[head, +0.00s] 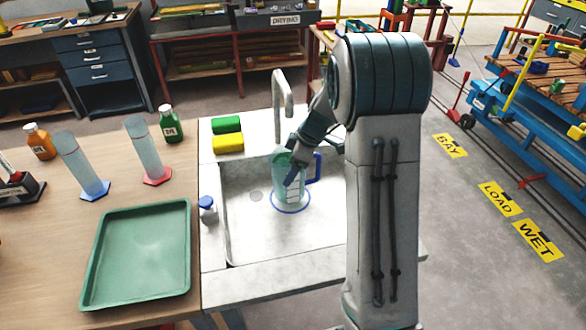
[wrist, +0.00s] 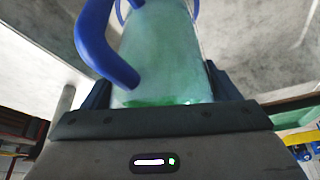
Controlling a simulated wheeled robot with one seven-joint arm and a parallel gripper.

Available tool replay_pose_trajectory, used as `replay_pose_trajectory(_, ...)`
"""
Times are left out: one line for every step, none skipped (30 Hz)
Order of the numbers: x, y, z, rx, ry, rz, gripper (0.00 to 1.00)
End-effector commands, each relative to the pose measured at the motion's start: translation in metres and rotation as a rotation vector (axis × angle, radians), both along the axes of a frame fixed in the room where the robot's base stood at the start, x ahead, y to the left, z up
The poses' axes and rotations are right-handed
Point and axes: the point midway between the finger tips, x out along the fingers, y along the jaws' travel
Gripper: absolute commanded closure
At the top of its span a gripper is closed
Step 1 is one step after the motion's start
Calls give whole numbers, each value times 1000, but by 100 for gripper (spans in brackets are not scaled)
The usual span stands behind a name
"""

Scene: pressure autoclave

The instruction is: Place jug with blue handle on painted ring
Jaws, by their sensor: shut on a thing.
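The jug with the blue handle (head: 292,180) is a clear greenish jug in the sink in the head view, with its blue handle to the right. It looks upright. The painted ring (head: 291,210) is a blue circle on the sink floor, and the jug appears at or just above it; I cannot tell whether its base touches. My gripper (head: 296,168) is shut on the jug, partly hidden by the jug and arm. In the wrist view the jug (wrist: 165,50) fills the space between the fingers, with the blue handle at left.
The sink (head: 240,235) has a tap (head: 283,90) behind the jug. Green and yellow sponges (head: 228,143) lie on the back left rim, and a small blue-capped bottle (head: 207,208) stands at the left rim. A green tray (head: 140,250) and two cylinders (head: 145,150) are on the left bench.

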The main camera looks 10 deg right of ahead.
Motion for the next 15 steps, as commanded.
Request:
replay_pose_trajectory(0,0,-8,2,4,-1,43)
replay_pose_trajectory(-1,0,-12,2,4,0,43)
replay_pose_trajectory(0,0,-16,1,2,0,43)
replay_pose_trajectory(0,0,-18,1,2,-1,43)
replay_pose_trajectory(0,0,-18,0,1,-2,43)
replay_pose_trajectory(0,0,-18,1,-1,-1,43)
replay_pose_trajectory(0,0,-18,1,-1,-1,43)
replay_pose_trajectory(0,0,-18,1,-1,-1,43)
replay_pose_trajectory(0,0,-18,1,-1,-1,43)
replay_pose_trajectory(0,0,-18,1,-1,-1,43)
replay_pose_trajectory(0,0,-18,1,-1,-1,43)
replay_pose_trajectory(0,0,-19,1,-1,-1,43)
replay_pose_trajectory(0,0,-20,1,-1,-1,43)
replay_pose_trajectory(0,0,-21,1,-1,-1,43)
replay_pose_trajectory(0,0,-22,1,-1,0,43)
